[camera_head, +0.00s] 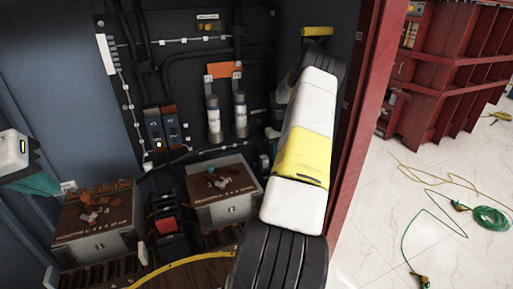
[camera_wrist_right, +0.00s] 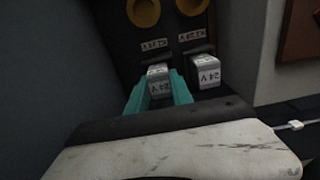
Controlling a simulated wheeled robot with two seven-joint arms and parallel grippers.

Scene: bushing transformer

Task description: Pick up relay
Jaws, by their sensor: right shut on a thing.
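A pale grey relay (camera_wrist_right: 160,80) marked 24 V stands in a dark socket in the right wrist view. The teal fingers of my right gripper (camera_wrist_right: 159,92) are on both sides of it and shut on it. A second similar relay (camera_wrist_right: 207,72) sits in the socket to its right, apart from the fingers. In the head view my right arm covers most of the area around the gripped relay. My left gripper (camera_head: 38,184) shows at the left edge with teal fingers, beside the cabinet; whether it is open cannot be told.
Inside the dark cabinet stand two brown-topped blocks (camera_head: 222,190) (camera_head: 97,222), with red and black parts (camera_head: 166,222) between them. Two grey cylinders (camera_head: 214,118) (camera_head: 240,114) are on the back wall. A red frame (camera_head: 362,110) bounds the right. Cables (camera_head: 489,217) lie on the pale floor.

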